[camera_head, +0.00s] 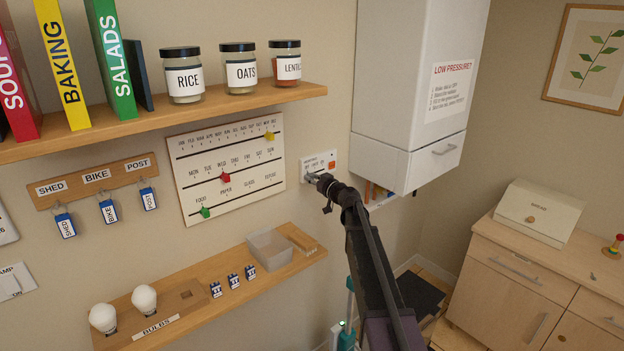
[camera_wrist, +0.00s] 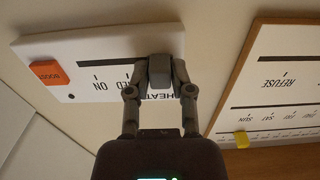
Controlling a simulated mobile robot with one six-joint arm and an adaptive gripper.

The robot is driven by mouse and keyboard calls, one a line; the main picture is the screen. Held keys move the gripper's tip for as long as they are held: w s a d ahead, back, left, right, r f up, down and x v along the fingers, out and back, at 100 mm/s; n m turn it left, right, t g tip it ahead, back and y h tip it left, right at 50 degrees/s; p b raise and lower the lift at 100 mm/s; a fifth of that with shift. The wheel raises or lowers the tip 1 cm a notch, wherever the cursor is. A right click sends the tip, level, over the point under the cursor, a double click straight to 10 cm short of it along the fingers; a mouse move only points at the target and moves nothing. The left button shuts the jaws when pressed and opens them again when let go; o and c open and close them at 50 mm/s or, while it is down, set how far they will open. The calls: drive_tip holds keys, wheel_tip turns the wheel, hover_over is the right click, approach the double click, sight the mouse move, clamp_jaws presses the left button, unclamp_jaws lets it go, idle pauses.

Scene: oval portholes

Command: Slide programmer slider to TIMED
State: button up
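The programmer (camera_head: 321,160) is a small white plate on the wall, left of the boiler. In the wrist view the programmer plate (camera_wrist: 90,68) appears upside down, with a black slot line, "ON" and the end of "TIMED" readable. My gripper (camera_head: 313,178) reaches the plate's left part in the head view. In the wrist view my gripper's fingers (camera_wrist: 160,78) stand on either side of a grey block, which looks like the slider (camera_wrist: 160,70), and appear closed on it. The gripper hides the rest of the scale and part of the "HEATING" label.
An orange BOOST button (camera_wrist: 47,72) sits on the programmer's far end. A planner board (camera_head: 230,165) with coloured markers hangs close by on the left. The white boiler (camera_head: 405,80) juts out on the right. A shelf (camera_head: 240,102) with jars is above.

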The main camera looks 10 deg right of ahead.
clamp_jaws()
drive_tip(key=w+d, duration=0.2)
drive_tip(key=d, duration=0.1)
drive_tip(key=o, duration=0.7)
unclamp_jaws()
drive_tip(key=shift+s, duration=0.1)
drive_tip(key=shift+s+d, duration=0.1)
drive_tip(key=v, duration=1.1)
drive_tip(key=shift+s+d, duration=0.2)
drive_tip(key=shift+s, duration=0.15)
